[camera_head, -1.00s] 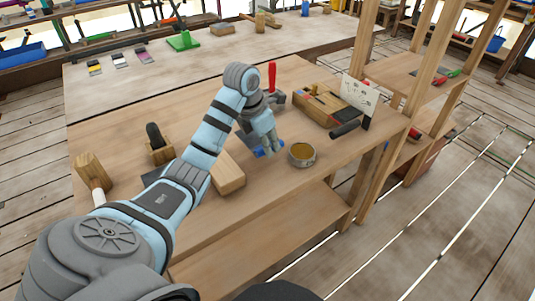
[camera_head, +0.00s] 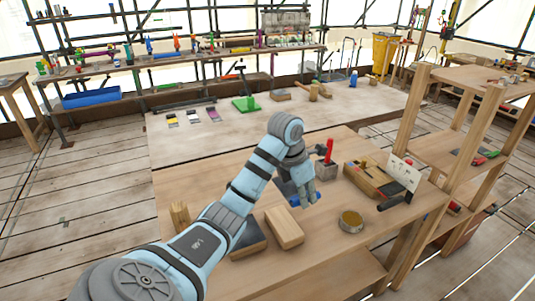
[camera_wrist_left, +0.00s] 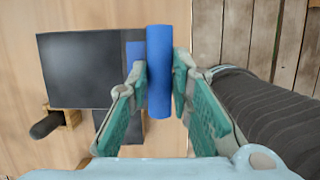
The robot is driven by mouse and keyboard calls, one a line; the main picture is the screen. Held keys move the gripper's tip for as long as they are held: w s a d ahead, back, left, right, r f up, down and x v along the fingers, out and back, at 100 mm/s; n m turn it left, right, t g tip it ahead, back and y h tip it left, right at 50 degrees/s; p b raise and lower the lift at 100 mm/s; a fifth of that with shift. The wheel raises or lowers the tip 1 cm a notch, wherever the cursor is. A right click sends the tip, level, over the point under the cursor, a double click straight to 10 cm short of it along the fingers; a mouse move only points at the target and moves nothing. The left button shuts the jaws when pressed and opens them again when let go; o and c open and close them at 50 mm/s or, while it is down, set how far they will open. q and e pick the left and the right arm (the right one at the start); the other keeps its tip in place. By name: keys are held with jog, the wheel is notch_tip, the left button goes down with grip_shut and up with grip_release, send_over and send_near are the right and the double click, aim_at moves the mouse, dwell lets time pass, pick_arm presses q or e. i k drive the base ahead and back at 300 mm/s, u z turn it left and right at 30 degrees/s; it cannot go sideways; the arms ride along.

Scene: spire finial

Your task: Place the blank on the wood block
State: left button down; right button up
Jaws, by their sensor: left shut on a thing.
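My left gripper (camera_head: 306,196) is shut on a blue cylinder, which I take for the blank (camera_head: 297,201). In the left wrist view the blank (camera_wrist_left: 159,75) stands lengthwise between the two green-padded fingers (camera_wrist_left: 159,90). In the head view the gripper hangs over the workbench, just behind a pale wood block (camera_head: 285,228), apart from it in the picture. The block's top looks bare. The exact height of the blank above the bench is hard to tell. My right gripper is not in view.
A round tin (camera_head: 350,221) stands right of the block. A grey holder with a red-handled tool (camera_head: 328,152), a wooden tool box (camera_head: 371,178) and a white card (camera_head: 402,174) stand behind. A dark plate (camera_wrist_left: 85,70) lies below the gripper. Wooden shelving (camera_head: 432,150) bounds the right.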

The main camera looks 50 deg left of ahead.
aim_at(284, 222)
jog(key=z, duration=0.05)
jog(key=k, duration=0.1)
jog(key=z, duration=2.3)
jog(key=k, duration=1.5)
jog(key=u, duration=1.15)
